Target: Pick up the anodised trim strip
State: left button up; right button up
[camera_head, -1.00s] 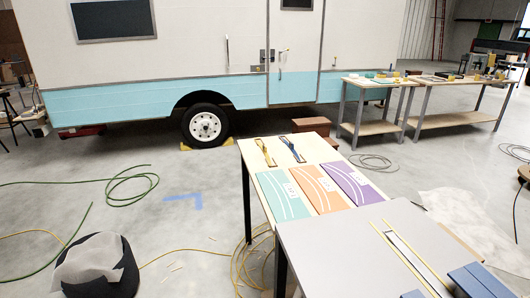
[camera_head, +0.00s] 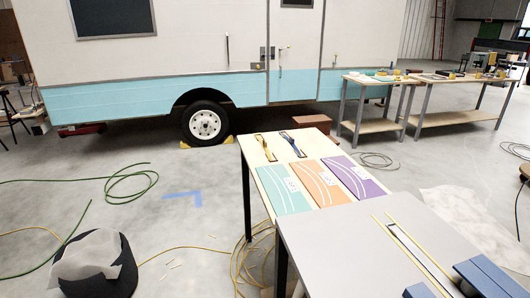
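Long thin strips lie on the grey table in the lower right. I cannot tell for sure which is the anodised trim strip. Neither gripper shows in the head view.
Blue blocks (camera_head: 487,276) sit at the grey table's (camera_head: 325,240) lower right. Beyond it, a wooden table (camera_head: 252,152) holds teal (camera_head: 283,195), orange (camera_head: 320,183) and purple (camera_head: 356,177) panels. A camper (camera_head: 180,50) stands behind. Hoses (camera_head: 130,185) and a black-and-white bin (camera_head: 95,265) are on the floor.

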aim_at(265, 144)
jog(key=k+u, duration=0.3)
jog(key=k+j+u, duration=0.25)
jog(key=i+u, duration=0.4)
jog(key=i, duration=1.3)
jog(key=i+l+z, duration=0.2)
jog(key=i, duration=0.5)
jog(key=i+z, duration=0.2)
jog(key=i, duration=0.45)
jog(key=i+z, duration=0.2)
jog(key=i, duration=0.5)
jog(key=i+j+z, duration=0.2)
jog(key=i, duration=0.5)
jog(key=i+z, duration=0.2)
jog(key=z, duration=0.25)
jog(key=i+j+z, duration=0.15)
jog(key=z, duration=0.3)
jog(key=i+j+z, duration=0.15)
jog(key=z, duration=0.3)
jog(key=i+j+z, duration=0.15)
jog(key=z, duration=0.3)
jog(key=i+j+z, duration=0.1)
jog(key=j+z, duration=0.35)
jog(key=l, duration=0.1)
